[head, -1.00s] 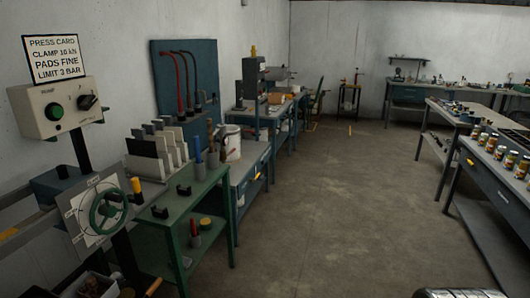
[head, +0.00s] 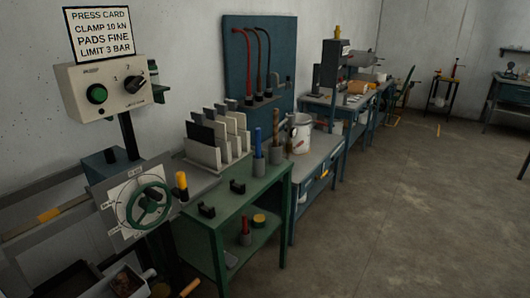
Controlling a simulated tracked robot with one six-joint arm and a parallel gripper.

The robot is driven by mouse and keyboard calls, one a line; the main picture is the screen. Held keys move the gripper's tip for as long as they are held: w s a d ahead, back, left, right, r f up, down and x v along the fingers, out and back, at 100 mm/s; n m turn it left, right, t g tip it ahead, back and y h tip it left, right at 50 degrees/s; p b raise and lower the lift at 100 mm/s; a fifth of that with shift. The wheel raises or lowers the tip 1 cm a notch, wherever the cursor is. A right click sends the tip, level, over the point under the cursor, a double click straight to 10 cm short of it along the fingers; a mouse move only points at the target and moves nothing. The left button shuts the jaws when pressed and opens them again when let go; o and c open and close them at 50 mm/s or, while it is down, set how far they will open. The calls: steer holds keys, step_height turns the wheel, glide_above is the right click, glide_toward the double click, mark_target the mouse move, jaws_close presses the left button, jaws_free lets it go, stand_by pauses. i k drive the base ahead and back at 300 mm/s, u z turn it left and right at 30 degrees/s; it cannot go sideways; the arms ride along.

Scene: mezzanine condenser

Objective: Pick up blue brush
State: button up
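A blue upright handle, which looks like the blue brush (head: 259,142), stands in a grey cup (head: 259,167) on the top of the green bench (head: 232,203). Its lower end is hidden inside the cup. A brown-handled tool (head: 276,124) stands in a second grey cup (head: 276,154) right beside it. My gripper is not in view.
Upright plates in a rack (head: 205,155) stand left of the cups. A white bucket (head: 300,133) stands to the right on the neighbouring bench. A handwheel (head: 148,205) and control box (head: 105,90) are at the left. The floor (head: 400,220) at right is clear.

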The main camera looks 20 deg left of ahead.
mark_target(257, 130)
steer(key=i, duration=2.8)
steer(key=u, duration=2.5)
